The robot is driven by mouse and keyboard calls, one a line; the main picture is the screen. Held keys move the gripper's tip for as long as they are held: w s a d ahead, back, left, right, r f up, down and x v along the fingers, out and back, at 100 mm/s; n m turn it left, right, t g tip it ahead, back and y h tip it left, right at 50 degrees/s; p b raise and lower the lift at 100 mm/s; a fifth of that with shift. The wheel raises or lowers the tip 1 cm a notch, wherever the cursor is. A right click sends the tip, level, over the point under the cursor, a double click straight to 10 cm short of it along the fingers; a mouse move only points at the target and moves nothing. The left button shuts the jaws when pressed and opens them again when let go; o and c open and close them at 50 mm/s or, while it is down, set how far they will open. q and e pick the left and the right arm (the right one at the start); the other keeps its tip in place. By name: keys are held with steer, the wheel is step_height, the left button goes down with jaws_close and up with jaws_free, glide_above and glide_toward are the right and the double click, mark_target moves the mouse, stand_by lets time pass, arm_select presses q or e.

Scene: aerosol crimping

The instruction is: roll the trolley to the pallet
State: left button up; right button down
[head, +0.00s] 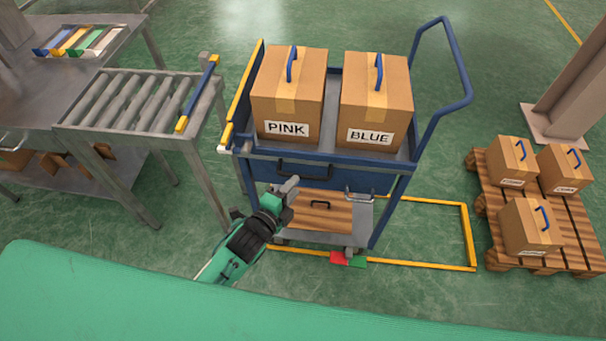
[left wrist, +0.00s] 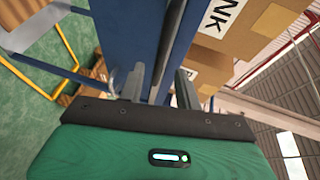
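The trolley (head: 330,175) has a blue frame, a raised blue push handle (head: 466,75) on its right and a lower shelf. Two cartons labelled PINK (head: 287,105) and BLUE (head: 375,110) stand on its top deck. My left gripper (head: 286,190) is in front of the trolley, just below the dark handle (head: 305,170) on its front panel. In the left wrist view its fingers (left wrist: 160,78) are apart, with the trolley's blue front between or beyond them; contact cannot be told. The wooden pallet (head: 565,215) lies at the right. My right gripper is not in view.
A roller conveyor (head: 135,100) stands close to the trolley's left side. A yellow floor outline (head: 472,240) runs under and right of the trolley. A red and green pedal (head: 347,259) sits at its base. Several cartons (head: 530,225) occupy the pallet; a pillar (head: 575,95) stands behind it.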

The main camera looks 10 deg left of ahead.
mark_target(304, 175)
arm_select(q)
steer(key=shift+x, duration=3.05)
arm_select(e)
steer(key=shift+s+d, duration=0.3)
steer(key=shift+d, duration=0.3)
arm_select(q)
jaws_close()
steer(key=shift+d, duration=0.15)
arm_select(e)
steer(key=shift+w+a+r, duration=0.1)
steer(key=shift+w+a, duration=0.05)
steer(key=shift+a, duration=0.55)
